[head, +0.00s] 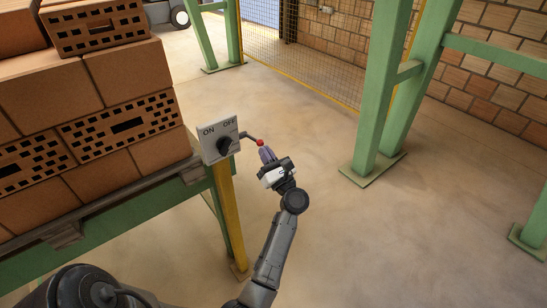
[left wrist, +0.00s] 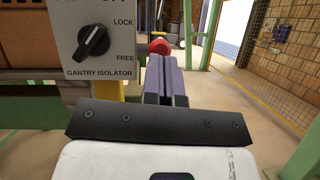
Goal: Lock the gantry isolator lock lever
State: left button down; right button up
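The gantry isolator panel (head: 219,139) is a pale plate marked ON and OFF on a yellow post. In the left wrist view the panel (left wrist: 97,62) shows LOCK and FREE, and a black rotary knob (left wrist: 93,41). A lever with a red ball end (head: 260,142) sticks out to the right of the knob. The red ball (left wrist: 160,46) shows just beyond my fingertips in the left wrist view. My left gripper (head: 266,154) has its purple fingers together, close to the ball; whether they touch it I cannot tell. My right gripper is not in view.
Stacked bricks (head: 112,118) sit on a green-framed conveyor (head: 105,220) left of the panel. A yellow post (head: 229,215) stands below the panel. Green gantry columns (head: 380,90) and a mesh fence (head: 325,60) stand behind. The floor right of the panel is clear.

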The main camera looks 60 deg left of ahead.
pick_arm(q)
jog(key=shift+s+a+r, duration=0.1)
jog(key=shift+a+r, duration=0.1)
jog(key=shift+r, duration=0.75)
jog(key=shift+a+r+p, duration=0.2)
jog(key=shift+a+r, duration=0.05)
jog(key=shift+r, duration=0.45)
jog(key=shift+a+r+p, duration=0.2)
jog(key=shift+r, duration=0.5)
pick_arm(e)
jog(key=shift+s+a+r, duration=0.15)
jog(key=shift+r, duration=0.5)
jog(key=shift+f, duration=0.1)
